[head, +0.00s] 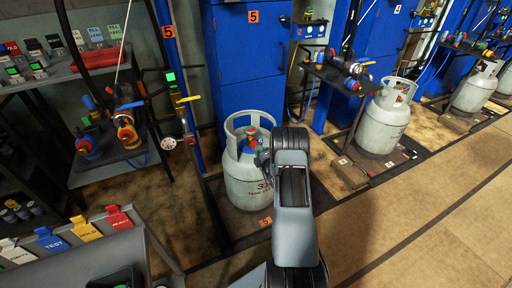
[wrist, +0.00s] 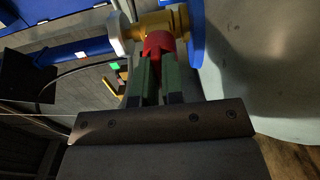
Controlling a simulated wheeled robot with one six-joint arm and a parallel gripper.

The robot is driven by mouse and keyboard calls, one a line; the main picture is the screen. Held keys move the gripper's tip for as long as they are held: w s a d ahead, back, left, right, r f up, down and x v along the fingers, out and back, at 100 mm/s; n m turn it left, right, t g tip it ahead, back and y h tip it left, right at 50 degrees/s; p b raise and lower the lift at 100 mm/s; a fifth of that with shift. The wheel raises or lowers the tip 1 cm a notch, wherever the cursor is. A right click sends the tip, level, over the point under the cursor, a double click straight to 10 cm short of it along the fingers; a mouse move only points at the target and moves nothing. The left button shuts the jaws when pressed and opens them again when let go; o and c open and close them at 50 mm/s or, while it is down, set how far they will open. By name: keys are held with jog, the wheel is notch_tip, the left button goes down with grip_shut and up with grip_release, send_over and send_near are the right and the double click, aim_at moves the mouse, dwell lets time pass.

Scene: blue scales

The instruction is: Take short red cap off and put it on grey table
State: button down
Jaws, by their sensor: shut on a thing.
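The short red cap (wrist: 158,43) sits at the brass valve (wrist: 160,23) in the wrist view. My gripper (wrist: 158,72) is shut on the cap, with one dark green finger on each side. Whether the cap is still seated on the valve outlet or just clear of it, I cannot tell. In the head view the pale grey gas cylinder (head: 243,190) stands upright at station 5, and my arm reaches its collar from the front right. My arm hides part of the valve there. A grey table (head: 95,264) is at the lower left.
Coloured TEST, HOLD and REJECT tags (head: 85,230) stand along the grey table's back edge. A small stand with hoses and fittings (head: 120,165) is left of the cylinder. A blue cabinet (head: 245,60) rises behind. Another cylinder (head: 383,120) stands right. The front-right floor is clear.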

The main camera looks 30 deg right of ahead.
jog(key=shift+f+n+b, duration=0.1)
jog(key=shift+n+b, duration=0.45)
jog(key=shift+n, duration=1.25)
jog(key=shift+n+b, duration=0.5)
jog(key=shift+b, duration=0.05)
jog(key=shift+s+n+b, duration=0.1)
jog(key=shift+n+b, duration=0.35)
jog(key=shift+n, duration=0.75)
